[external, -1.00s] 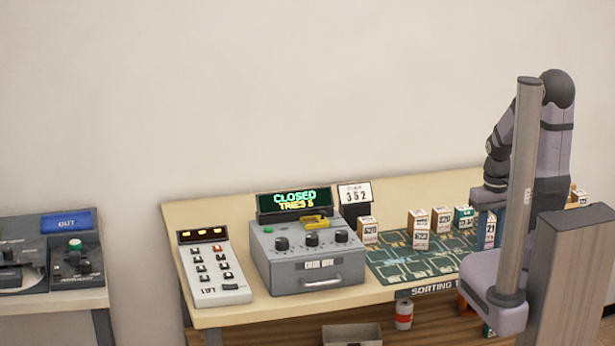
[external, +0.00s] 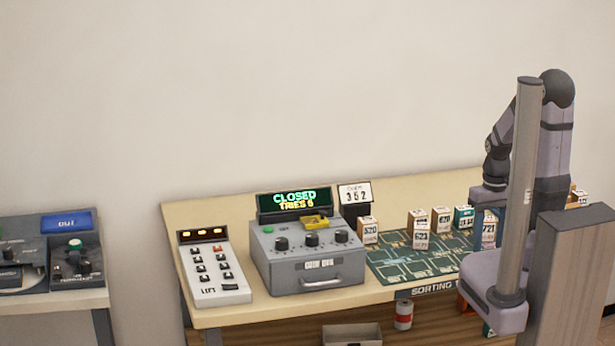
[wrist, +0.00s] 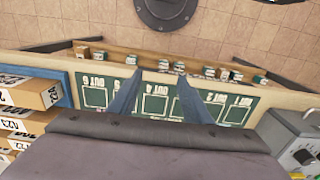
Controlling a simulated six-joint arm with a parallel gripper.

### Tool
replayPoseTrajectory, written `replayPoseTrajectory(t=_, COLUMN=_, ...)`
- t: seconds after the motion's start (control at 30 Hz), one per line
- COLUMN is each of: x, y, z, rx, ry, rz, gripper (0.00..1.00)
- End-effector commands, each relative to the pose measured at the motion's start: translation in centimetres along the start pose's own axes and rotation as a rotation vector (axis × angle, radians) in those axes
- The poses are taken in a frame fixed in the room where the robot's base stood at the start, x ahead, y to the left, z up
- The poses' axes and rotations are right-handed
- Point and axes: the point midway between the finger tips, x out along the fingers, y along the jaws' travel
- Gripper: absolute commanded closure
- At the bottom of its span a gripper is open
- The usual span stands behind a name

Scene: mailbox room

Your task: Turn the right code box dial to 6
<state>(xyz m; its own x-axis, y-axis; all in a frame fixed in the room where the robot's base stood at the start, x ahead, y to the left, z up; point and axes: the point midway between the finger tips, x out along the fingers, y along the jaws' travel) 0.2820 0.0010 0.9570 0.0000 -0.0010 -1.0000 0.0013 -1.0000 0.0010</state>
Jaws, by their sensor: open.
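The grey code box (external: 308,262) stands on the table in the external view, with three dark dials along its front top. The right dial (external: 341,236) is the rightmost of them; its setting is too small to read. The display (external: 294,200) above reads CLOSED and a TRIES line. Part of the box (wrist: 302,128) shows at the right edge of the wrist view. My gripper (wrist: 152,82) is open and empty, with two blue fingers apart over the green sorting mat, away from the box. In the external view its fingers are largely hidden by my own arm.
A number card (external: 356,193) stands behind the box. A keypad panel (external: 213,268) stands on its left. A red-and-white can (external: 404,315) sits below the tabletop.

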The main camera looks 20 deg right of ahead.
Motion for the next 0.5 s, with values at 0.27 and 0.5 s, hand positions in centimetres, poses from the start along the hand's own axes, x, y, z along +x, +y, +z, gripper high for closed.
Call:
replayPoseTrajectory(t=0.27, x=-2.8, y=-3.7, z=-5.1, rx=-0.010, ry=0.001, rz=0.000, gripper=0.55)
replayPoseTrajectory(t=0.5, x=-6.5, y=-13.1, z=-11.6, rx=-0.013, ry=-0.001, rz=0.000, gripper=0.55)
